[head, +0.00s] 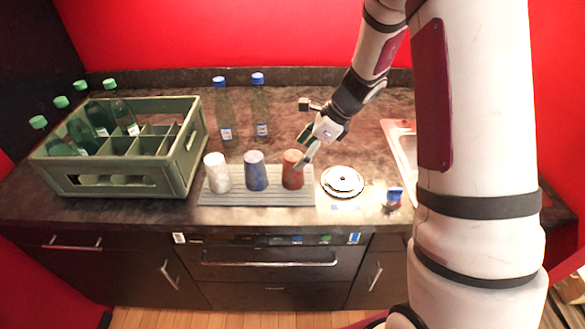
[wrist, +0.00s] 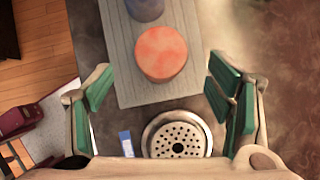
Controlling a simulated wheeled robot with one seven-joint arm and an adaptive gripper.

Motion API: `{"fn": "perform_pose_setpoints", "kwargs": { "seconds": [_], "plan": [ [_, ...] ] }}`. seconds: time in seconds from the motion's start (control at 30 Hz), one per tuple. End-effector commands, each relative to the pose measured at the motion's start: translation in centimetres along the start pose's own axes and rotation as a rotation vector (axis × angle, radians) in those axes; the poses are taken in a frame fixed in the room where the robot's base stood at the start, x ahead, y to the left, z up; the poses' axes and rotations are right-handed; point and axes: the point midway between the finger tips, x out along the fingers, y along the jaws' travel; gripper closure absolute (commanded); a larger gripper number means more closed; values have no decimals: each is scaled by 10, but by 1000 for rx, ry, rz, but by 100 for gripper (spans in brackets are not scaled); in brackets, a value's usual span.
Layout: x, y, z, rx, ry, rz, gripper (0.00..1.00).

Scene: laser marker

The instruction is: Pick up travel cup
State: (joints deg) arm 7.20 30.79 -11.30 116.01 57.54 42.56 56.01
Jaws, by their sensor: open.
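Three cups stand upright in a row on a grey ribbed mat (head: 258,199): a white cup (head: 217,172), a blue cup (head: 256,171) and a reddish cup (head: 292,169). I cannot tell from the frames which one is called the travel cup. My gripper (head: 305,149) is open and empty, above and just right of the reddish cup. In the wrist view the round top of the reddish cup (wrist: 161,53) lies ahead, between the lines of the spread green-padded fingers (wrist: 160,76). The blue cup (wrist: 145,9) is partly cut off at the top edge.
A round silver disc with holes (head: 342,181) lies right of the mat, with a small blue-topped item (head: 393,197) further right. A green crate (head: 180,165) with green-capped bottles stands left. Two blue-capped bottles (head: 224,113) (head: 260,110) stand behind. A sink (head: 402,150) is at right.

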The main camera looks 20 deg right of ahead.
Motion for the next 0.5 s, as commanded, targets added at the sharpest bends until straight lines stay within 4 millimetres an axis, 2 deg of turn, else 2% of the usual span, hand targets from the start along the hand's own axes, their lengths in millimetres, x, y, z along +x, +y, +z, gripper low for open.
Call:
{"fn": "perform_pose_setpoints", "kwargs": {
  "seconds": [0.1,0.2,0.5],
  "plan": [
    [21,1,0,-1,1,3,26],
    [32,1,0,-3,1,2,26],
    [54,1,1,-3,1,3,26]
  ]
}}
